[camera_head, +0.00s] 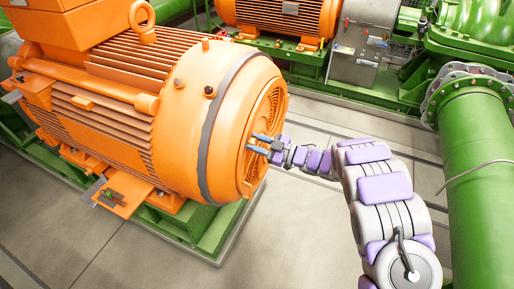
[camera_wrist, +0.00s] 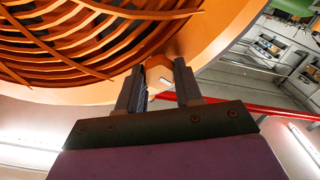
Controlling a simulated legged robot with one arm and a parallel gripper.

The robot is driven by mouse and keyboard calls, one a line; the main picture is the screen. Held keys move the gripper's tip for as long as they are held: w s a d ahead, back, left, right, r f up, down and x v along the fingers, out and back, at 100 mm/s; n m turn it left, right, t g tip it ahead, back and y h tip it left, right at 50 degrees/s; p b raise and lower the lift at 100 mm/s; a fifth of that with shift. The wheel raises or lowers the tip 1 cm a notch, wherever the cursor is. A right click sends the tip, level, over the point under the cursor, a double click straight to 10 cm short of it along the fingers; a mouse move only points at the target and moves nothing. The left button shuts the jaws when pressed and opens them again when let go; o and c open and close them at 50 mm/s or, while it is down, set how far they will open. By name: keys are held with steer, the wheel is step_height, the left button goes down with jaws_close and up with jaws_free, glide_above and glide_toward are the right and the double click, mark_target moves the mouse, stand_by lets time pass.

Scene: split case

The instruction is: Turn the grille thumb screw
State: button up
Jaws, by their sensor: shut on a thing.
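The orange motor (camera_head: 185,110) has a round slatted grille (camera_head: 270,110) on its end. In the wrist view the grille (camera_wrist: 85,45) fills the upper left, with its orange rim curving to the right. My gripper (camera_head: 257,143) reaches the grille end from the right. In the wrist view my gripper (camera_wrist: 159,78) has its two dark fingers on either side of a small orange piece at the rim, which I take as the thumb screw (camera_wrist: 157,75). The fingers are shut on it. They hide part of it, and its turn angle cannot be told. In the head view the screw is hidden.
A large green pipe (camera_head: 482,160) with a flange stands at the right. Another orange motor (camera_head: 285,15) and a grey box (camera_head: 362,45) are at the back. A green base (camera_head: 205,235) runs under the motor. The grey floor (camera_head: 290,240) in front is clear.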

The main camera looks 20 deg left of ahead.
steer(key=shift+s+f+n+b, duration=0.1)
steer(key=shift+f+n+b, duration=0.05)
steer(key=shift+n+b, duration=1.75)
steer(key=shift+f+n+b, duration=0.15)
steer(key=shift+n+b, duration=1.6)
steer(key=shift+b, duration=0.2)
steer(key=shift+s+f+n+b, duration=0.1)
steer(key=shift+f+n+b, duration=0.05)
steer(key=shift+n+b, duration=1.75)
steer(key=o, duration=0.7)
steer(key=shift+w, duration=0.1)
steer(key=o, duration=0.3)
steer(key=shift+a+r, duration=0.1)
steer(key=shift+r, duration=0.05)
steer(key=shift+o, duration=0.2)
